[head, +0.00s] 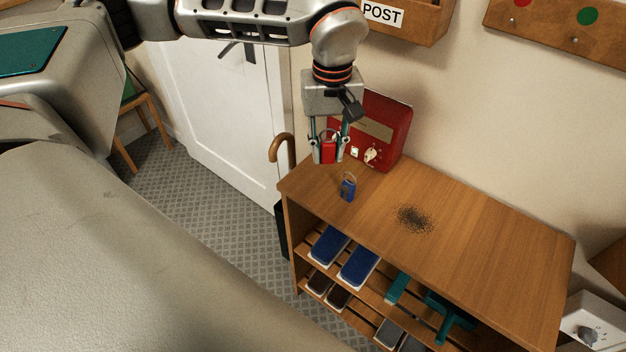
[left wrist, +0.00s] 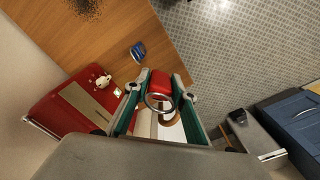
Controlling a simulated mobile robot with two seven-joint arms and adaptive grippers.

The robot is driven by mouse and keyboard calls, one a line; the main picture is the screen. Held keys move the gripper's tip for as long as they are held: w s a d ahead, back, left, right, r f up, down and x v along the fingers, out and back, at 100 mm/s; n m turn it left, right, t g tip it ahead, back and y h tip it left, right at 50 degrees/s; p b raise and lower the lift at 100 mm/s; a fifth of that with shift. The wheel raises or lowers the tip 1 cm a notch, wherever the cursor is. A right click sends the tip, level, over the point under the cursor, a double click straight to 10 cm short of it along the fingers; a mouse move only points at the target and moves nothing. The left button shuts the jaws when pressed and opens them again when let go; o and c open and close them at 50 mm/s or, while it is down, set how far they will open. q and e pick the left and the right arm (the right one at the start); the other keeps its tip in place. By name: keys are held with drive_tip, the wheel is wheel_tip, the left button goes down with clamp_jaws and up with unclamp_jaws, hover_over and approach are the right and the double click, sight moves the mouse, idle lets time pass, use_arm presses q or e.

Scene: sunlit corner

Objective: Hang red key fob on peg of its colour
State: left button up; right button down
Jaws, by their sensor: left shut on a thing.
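My left gripper (head: 328,148) is shut on the red key fob (head: 327,151) and holds it above the back left part of the wooden shelf top. In the left wrist view the red fob (left wrist: 159,83) sits between the fingertips, with its metal ring (left wrist: 159,102) toward the camera. A peg board (head: 560,29) is on the wall at the upper right. It shows a red dot (head: 521,2), cut by the picture's edge, and a green dot (head: 587,16), with a small peg (head: 575,40) below the green one. My right gripper is not in view.
A blue key fob (head: 347,188) stands on the shelf top (head: 480,240), near a dark speckled patch (head: 414,218). A red box (head: 392,125) with a dial is against the wall behind the gripper. A wooden POST box (head: 415,22) hangs above. The shelf top's right side is clear.

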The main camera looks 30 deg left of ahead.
use_arm(q)
drive_tip(key=a+r+n, duration=0.1)
drive_tip(key=r+n, duration=0.1)
drive_tip(key=n, duration=0.4)
wheel_tip(320, 180, up, 6)
drive_tip(key=f+n, duration=0.1)
drive_tip(key=n, duration=2)
hover_over(312, 183)
drive_tip(key=shift+r, duration=0.25)
drive_tip(key=shift+f, duration=0.15)
wheel_tip(312, 183, down, 19)
drive_tip(key=shift+f, duration=0.2)
drive_tip(key=shift+f, duration=0.15)
drive_tip(key=o, duration=1.1)
drive_tip(key=shift+c, duration=0.2)
